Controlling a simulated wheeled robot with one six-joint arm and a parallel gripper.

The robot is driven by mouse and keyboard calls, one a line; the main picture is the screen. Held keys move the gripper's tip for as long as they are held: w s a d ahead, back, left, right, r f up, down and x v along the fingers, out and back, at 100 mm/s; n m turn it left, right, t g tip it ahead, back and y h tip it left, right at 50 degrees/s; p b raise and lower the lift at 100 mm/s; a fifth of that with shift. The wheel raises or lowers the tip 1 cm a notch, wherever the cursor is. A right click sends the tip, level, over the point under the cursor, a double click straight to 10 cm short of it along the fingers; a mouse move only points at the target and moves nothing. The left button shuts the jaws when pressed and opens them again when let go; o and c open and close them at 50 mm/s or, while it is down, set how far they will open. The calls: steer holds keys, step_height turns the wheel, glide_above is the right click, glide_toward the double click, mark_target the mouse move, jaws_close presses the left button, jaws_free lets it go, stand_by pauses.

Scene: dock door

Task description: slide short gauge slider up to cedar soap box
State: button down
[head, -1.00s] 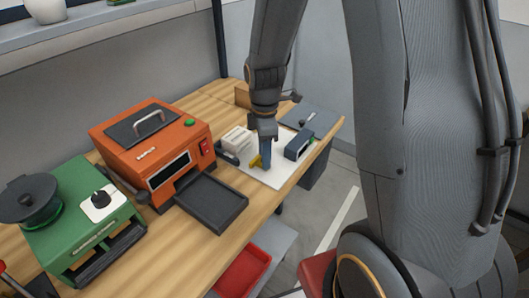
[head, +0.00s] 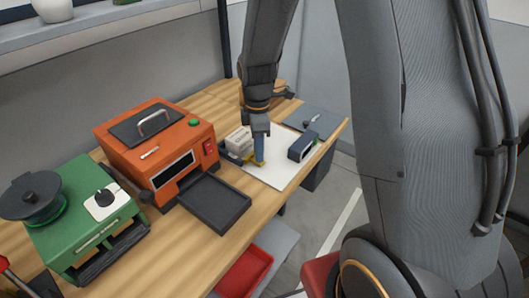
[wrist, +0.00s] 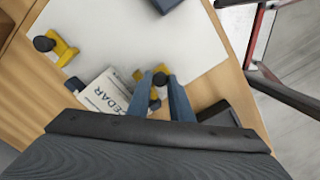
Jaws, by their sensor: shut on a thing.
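The cedar soap box (head: 238,141) is a pale box on the white board (head: 283,165). In the wrist view its top (wrist: 108,95) reads "CEDAR". My gripper (head: 259,162) is down at the board, just right of the box. In the wrist view my gripper (wrist: 159,80) is shut on the dark knob of a yellow slider (wrist: 139,75), taken as the short gauge slider. The slider lies close beside the box's right end; whether they touch cannot be told. My fingers hide part of it. A second yellow slider with a dark knob (wrist: 63,50) lies farther left.
A dark blue box (head: 302,146) stands at the board's right. The orange oven (head: 160,150) with its dark tray (head: 212,203) pulled out stands nearer on the left. The table edge runs along the right.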

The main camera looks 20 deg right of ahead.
steer(key=c, duration=1.6)
jaws_free()
steer(key=shift+r, duration=0.1)
steer(key=shift+r+b, duration=0.95)
steer(key=shift+r, duration=2.9)
